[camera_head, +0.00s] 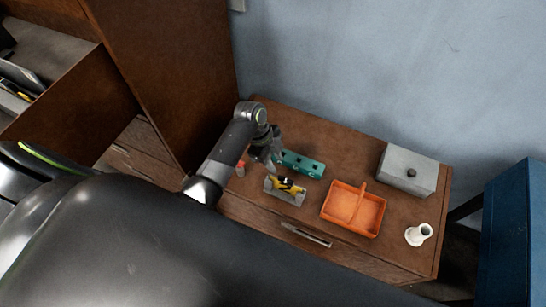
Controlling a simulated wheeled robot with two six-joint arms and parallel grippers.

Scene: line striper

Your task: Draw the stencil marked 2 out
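My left arm reaches in from the left over the brown cabinet top. My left gripper (270,163) hangs low at the left end of a teal block (305,165) with dark round spots on top. It covers part of that end, and I cannot tell whether it touches the block or whether its fingers are apart. No stencil marked 2 can be made out; any marking is too small to read. A grey tray (295,199) holding a yellow and black item (286,185) lies just in front of the gripper. My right gripper is not in view.
An orange basket (375,216) with a handle stands right of the tray. A grey box (408,170) with a dark knob stands at the back right, a white vessel (418,234) at the front right. A small red thing (240,168) is left. A tall brown panel (170,70) rises at left.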

